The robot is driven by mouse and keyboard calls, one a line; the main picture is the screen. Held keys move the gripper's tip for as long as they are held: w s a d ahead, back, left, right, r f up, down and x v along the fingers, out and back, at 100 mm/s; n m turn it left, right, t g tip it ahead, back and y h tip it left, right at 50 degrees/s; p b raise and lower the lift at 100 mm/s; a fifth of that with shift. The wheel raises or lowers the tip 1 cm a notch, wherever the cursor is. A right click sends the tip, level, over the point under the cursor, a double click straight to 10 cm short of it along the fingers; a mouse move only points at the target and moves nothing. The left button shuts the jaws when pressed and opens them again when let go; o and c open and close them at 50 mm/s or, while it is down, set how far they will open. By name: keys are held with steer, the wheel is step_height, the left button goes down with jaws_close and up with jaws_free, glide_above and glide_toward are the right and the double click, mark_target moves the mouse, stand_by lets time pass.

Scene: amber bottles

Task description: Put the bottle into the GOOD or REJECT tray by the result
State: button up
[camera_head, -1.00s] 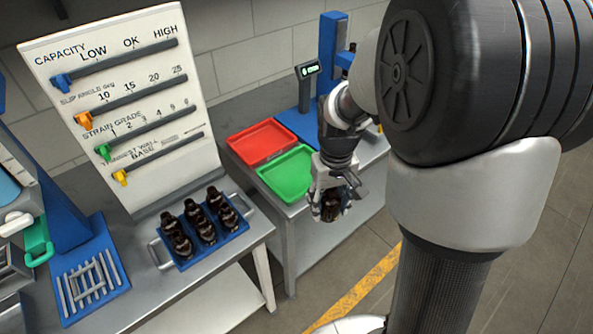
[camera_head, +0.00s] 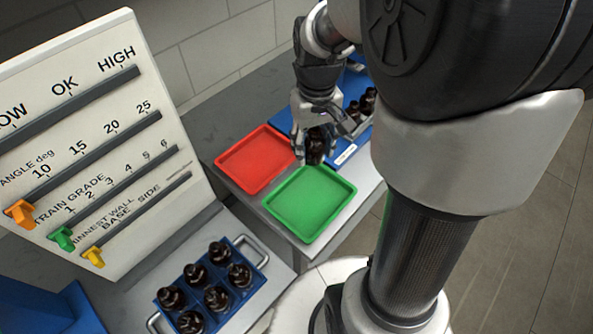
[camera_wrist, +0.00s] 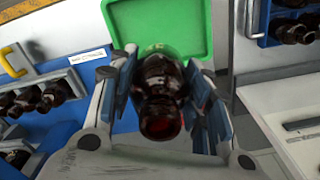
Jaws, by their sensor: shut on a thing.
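My gripper (camera_head: 315,140) is shut on a dark amber bottle (camera_head: 315,150) near the back edges of the trays. In the wrist view the bottle (camera_wrist: 160,95) sits between the blue finger pads with its neck toward the camera. The green tray (camera_head: 308,204) lies on the bench, to the front and slightly left of the bottle, and shows empty. The red tray (camera_head: 255,160) lies to its left and also shows empty. In the wrist view the green tray (camera_wrist: 195,22) is beyond the bottle. I cannot read a GOOD or REJECT label on either tray.
A blue crate (camera_head: 250,290) of several amber bottles stands on the front bench. More bottles stand in a blue holder (camera_head: 345,152) right of my gripper. A white gauge board (camera_head: 100,150) with coloured sliders stands at the left.

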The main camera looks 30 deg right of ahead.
steer(key=f+b, duration=0.5)
steer(key=f, duration=1.4)
steer(key=shift+s+b, duration=0.2)
steer(key=shift+b, duration=0.15)
steer(key=shift+f, duration=0.1)
steer(key=shift+f, duration=0.15)
steer(key=o, duration=1.1)
step_height(320, 180, up, 12)
steer(key=f+p, duration=0.1)
steer(key=p, duration=0.3)
steer(key=s+a+r+t, duration=0.2)
steer(key=s+a+r, duration=0.3)
steer(key=s+r, duration=0.2)
steer(key=s+a+r+n+t, duration=0.1)
steer(key=s+a+r+t, duration=0.1)
steer(key=s+a+r, duration=0.3)
step_height(320, 180, up, 4)
steer(key=shift+s+a+r+t, duration=0.25)
steer(key=shift+s+a+t, duration=0.1)
steer(key=shift+s, duration=0.5)
